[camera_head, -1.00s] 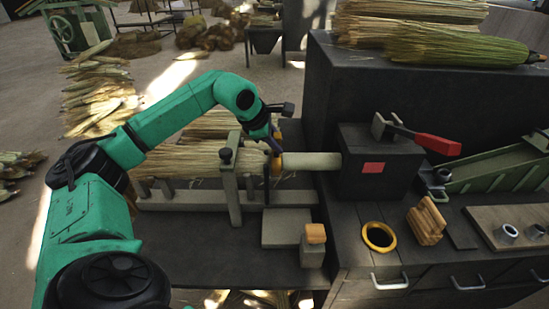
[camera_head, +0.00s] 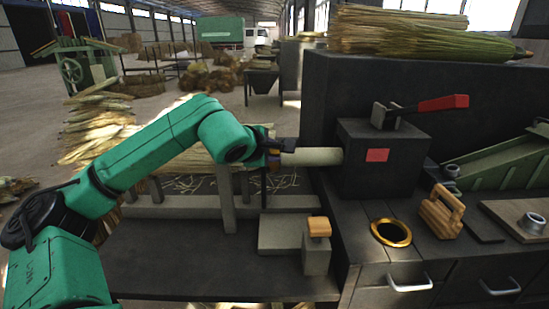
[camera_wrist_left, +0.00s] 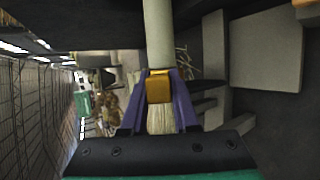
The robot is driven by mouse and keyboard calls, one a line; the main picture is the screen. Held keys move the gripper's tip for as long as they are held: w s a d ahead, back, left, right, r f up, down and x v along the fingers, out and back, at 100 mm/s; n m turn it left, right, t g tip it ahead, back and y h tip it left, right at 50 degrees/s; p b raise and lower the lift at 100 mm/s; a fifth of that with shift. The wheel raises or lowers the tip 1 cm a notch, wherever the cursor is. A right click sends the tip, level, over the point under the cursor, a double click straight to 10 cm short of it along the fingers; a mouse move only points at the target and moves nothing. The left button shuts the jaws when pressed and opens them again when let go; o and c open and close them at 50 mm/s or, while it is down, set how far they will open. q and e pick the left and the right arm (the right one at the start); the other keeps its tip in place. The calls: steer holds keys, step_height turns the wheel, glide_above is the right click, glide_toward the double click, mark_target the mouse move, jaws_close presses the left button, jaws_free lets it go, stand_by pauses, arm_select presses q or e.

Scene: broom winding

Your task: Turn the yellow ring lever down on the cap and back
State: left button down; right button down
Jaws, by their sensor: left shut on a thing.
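A yellow ring (camera_wrist_left: 159,88) sits around the pale broom shaft in the left wrist view, with straw bristles below it. In the head view the ring is mostly hidden by my gripper. My left gripper (camera_wrist_left: 160,104) has its purple fingers on both sides of the ring and is shut on it. In the head view my left gripper (camera_head: 273,158) reaches in from the left at the near end of the pale shaft (camera_head: 312,157). The shaft runs right to a dark box with a red patch (camera_head: 376,155). My right gripper is not in view.
A red-handled lever (camera_head: 443,103) stands on top of the dark box. A gold-rimmed hole (camera_head: 391,223) and a wooden block (camera_head: 441,211) are on the bench front. A grey post (camera_head: 227,198) and a wood-topped block (camera_head: 317,243) stand near the gripper.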

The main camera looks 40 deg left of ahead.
arm_select(q)
steer(key=c, duration=0.7)
jaws_free()
steer(key=shift+d, duration=0.1)
steer(key=shift+b+v, duration=0.4)
steer(key=shift+v, duration=0.85)
steer(key=b+v, duration=0.2)
steer(key=v, duration=1)
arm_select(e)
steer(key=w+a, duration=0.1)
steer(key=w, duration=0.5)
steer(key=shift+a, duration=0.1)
